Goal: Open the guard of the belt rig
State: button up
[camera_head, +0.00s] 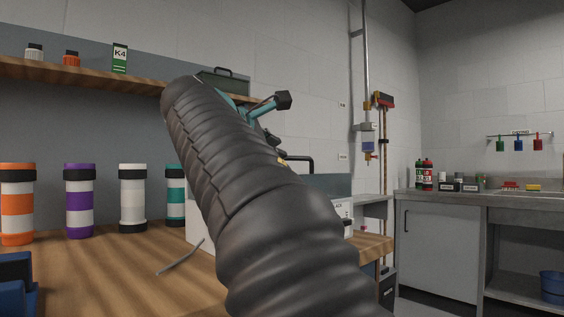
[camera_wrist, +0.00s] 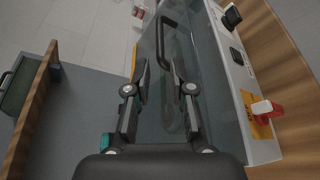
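The belt rig stands on the workbench behind my arm in the head view; a corner of its pale base (camera_head: 198,228) shows. Its guard (camera_head: 332,184) is a grey-blue panel with a black bar handle (camera_head: 302,158) on top. In the wrist view the guard (camera_wrist: 205,75) looks see-through and appears down, and its handle (camera_wrist: 159,42) lies beyond the fingertips. My gripper (camera_wrist: 161,68) is open and empty, its two fingers apart over the guard and short of the handle. I cannot tell whether they touch the guard.
A red knob or switch (camera_wrist: 267,108) sits on a yellow plate beside the guard. Several banded cylinders (camera_head: 79,200) stand on the bench (camera_head: 110,270) at left. A wooden shelf (camera_head: 90,78) holds jars and a green case (camera_head: 225,82). A sink counter stands at right.

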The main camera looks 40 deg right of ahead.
aim_at(296, 159)
jog(key=x, duration=1)
jog(key=shift+d, duration=0.15)
grip_shut()
